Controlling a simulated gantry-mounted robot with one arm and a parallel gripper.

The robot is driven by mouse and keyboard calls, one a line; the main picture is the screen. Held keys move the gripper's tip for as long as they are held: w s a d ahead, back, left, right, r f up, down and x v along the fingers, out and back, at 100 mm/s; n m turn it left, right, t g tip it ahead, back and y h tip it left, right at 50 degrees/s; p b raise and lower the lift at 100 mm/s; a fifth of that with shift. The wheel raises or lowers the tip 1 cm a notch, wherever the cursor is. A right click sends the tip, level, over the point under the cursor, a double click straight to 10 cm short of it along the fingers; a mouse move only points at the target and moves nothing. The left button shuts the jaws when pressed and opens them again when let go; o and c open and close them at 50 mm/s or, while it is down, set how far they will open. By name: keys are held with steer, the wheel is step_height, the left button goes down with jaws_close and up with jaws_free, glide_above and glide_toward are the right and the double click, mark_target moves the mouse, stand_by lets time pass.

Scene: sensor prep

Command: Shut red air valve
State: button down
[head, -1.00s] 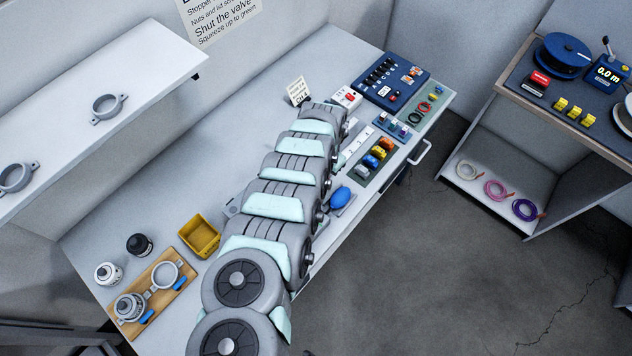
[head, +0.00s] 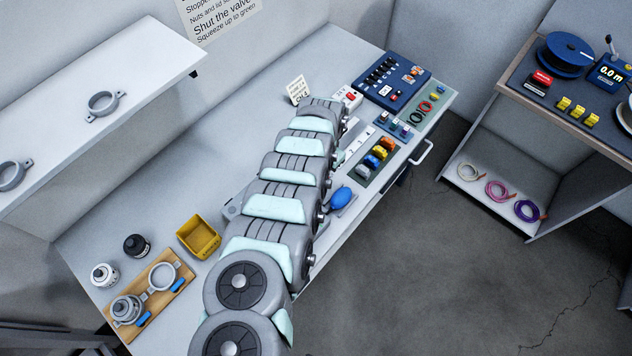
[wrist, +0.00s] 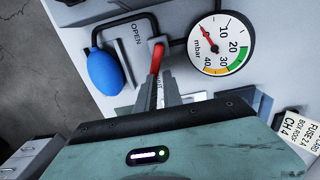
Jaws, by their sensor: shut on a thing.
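The red air valve (wrist: 154,66) shows in the wrist view as a red lever on a grey pivot block. The lever runs from the block down toward my gripper (wrist: 158,88). My gripper's fingers are closed around the lever's lower part, which they partly hide. An "OPEN" label is printed left of the pivot; lettering beside the lever is mostly covered by the fingers. A round mbar gauge (wrist: 221,44) stands right of the valve, with a red needle near the low end of its scale. A blue squeeze bulb (wrist: 105,72) lies to the left. My arm hides the valve in the head view.
The blue bulb (head: 341,198) lies near the bench's front edge. A yellow bin (head: 198,238) and a wooden board (head: 150,304) with clamp rings are at the left. A blue panel (head: 392,80) stands at the far end. A small sign card (wrist: 295,128) is near my gripper's right side.

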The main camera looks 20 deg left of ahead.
steer(key=shift+d+f+b, duration=0.25)
steer(key=shift+f+b, duration=0.1)
steer(key=shift+f, duration=0.25)
steer(key=shift+d+f+b, duration=0.25)
steer(key=shift+f+b, duration=0.1)
steer(key=shift+f, duration=0.25)
steer(key=shift+w+a+b, duration=0.3)
steer(key=shift+a+b, duration=0.35)
steer(key=shift+b, duration=0.2)
steer(key=shift+r, duration=0.2)
steer(key=r+p, duration=0.2)
steer(key=p, duration=0.1)
steer(key=shift+s+d+r, duration=0.15)
steer(key=shift+s+r, duration=0.05)
steer(key=shift+r, duration=0.15)
step_height(320, 180, up, 5)
steer(key=p, duration=0.4)
steer(key=shift+f+p, duration=0.15)
steer(key=shift+p, duration=0.15)
